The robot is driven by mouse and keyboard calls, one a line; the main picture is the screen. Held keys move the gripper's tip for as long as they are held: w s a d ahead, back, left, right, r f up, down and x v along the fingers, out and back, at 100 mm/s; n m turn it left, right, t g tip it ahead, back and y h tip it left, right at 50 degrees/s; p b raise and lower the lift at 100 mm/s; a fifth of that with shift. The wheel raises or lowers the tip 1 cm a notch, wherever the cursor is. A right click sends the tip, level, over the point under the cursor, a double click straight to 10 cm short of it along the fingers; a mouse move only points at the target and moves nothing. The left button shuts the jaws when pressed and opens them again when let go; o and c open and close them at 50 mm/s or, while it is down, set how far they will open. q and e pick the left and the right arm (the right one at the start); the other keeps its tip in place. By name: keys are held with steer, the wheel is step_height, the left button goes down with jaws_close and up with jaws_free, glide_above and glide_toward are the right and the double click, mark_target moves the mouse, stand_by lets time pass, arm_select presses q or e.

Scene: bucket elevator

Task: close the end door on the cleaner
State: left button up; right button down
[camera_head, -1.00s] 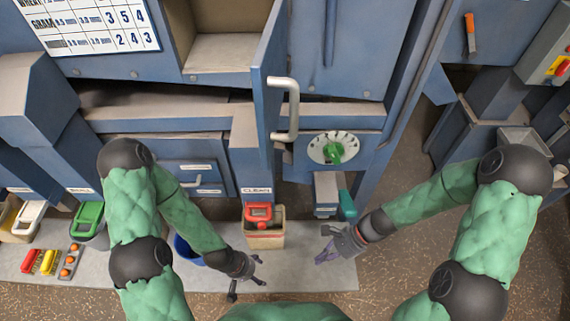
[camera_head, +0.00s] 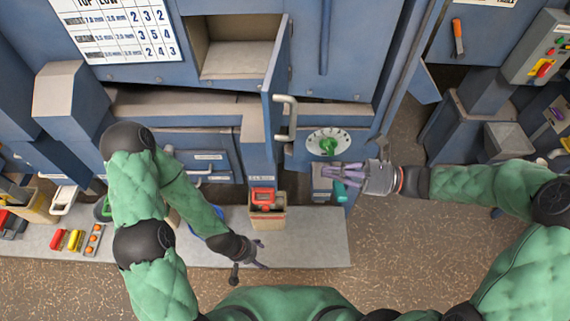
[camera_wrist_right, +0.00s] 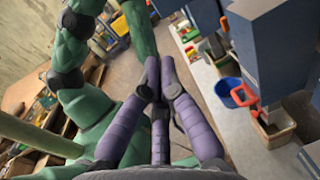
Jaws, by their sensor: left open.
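The blue end door (camera_head: 276,75) of the cleaner stands open, swung out toward me at the right side of an open compartment (camera_head: 235,60). Its pale bar handle (camera_head: 289,118) is on the door's right face, near the lower end. My right gripper (camera_head: 325,173) is below and to the right of the handle, apart from it, pointing left in front of the cleaner. In the right wrist view its purple fingers (camera_wrist_right: 160,65) are drawn together with nothing between them. My left gripper (camera_head: 250,266) is open and empty, low over the grey floor slab.
A green dial (camera_head: 328,145) is on the panel right of the handle. A teal-handled part (camera_head: 340,190) sits under my right gripper. A bin with a red handle (camera_head: 267,205) stands on the slab (camera_head: 310,240). A control box (camera_head: 540,50) is at far right.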

arm_select(q)
steer(key=shift+r, duration=0.25)
arm_select(e)
steer(key=w+a, duration=0.1)
steer(key=a, duration=1)
steer(key=shift+w, duration=0.25)
steer(key=shift+a, duration=0.1)
